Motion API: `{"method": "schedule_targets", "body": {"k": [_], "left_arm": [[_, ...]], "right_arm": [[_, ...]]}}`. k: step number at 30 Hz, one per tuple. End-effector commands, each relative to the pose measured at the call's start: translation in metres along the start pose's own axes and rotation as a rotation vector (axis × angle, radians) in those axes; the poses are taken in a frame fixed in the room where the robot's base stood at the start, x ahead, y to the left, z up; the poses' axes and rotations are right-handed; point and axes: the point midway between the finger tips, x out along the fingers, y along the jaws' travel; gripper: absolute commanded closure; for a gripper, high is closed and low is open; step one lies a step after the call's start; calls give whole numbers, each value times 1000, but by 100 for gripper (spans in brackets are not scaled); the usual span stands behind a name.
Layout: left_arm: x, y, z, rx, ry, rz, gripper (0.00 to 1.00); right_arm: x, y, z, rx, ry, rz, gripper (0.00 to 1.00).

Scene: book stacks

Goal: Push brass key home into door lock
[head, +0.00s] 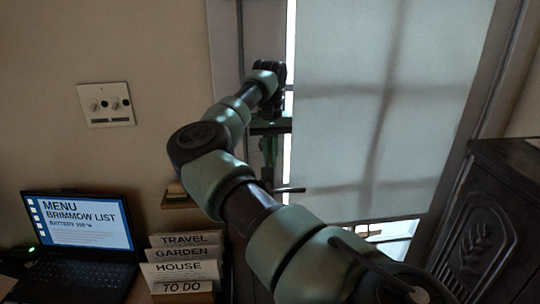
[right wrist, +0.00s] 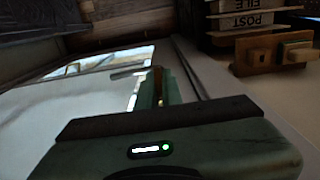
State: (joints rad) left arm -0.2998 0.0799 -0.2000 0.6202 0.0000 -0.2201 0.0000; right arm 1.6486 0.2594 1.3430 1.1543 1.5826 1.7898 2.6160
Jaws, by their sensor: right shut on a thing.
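My right gripper (head: 268,148) is at the edge of the door (head: 385,100), in front of the door's edge strip. It is shut on the brass key, of which only a small yellow glint (right wrist: 161,102) shows between the fingers in the right wrist view. The rest of the key and the lock face are hidden by the fingers, so I cannot tell how deep the key sits. The door's lever handle (head: 290,190) is just below the gripper; it also shows beyond the fingers in the right wrist view (right wrist: 128,73). My left gripper is not in view.
A switch plate (head: 105,104) is on the wall at left. A laptop (head: 80,228) and a file rack (head: 183,262) with labelled cards stand at lower left. A dark carved cabinet (head: 490,215) stands at right.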

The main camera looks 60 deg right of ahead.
Motion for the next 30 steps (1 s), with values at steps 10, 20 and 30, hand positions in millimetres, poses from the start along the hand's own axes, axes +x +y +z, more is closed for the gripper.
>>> {"method": "schedule_targets", "body": {"k": [10,20,30], "left_arm": [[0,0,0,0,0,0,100],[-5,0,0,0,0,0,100],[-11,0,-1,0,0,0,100]], "right_arm": [[0,0,0,0,0,1,100],[-1,0,-5,-1,-1,1,100],[-1,0,-14,-2,-1,1,100]]}}
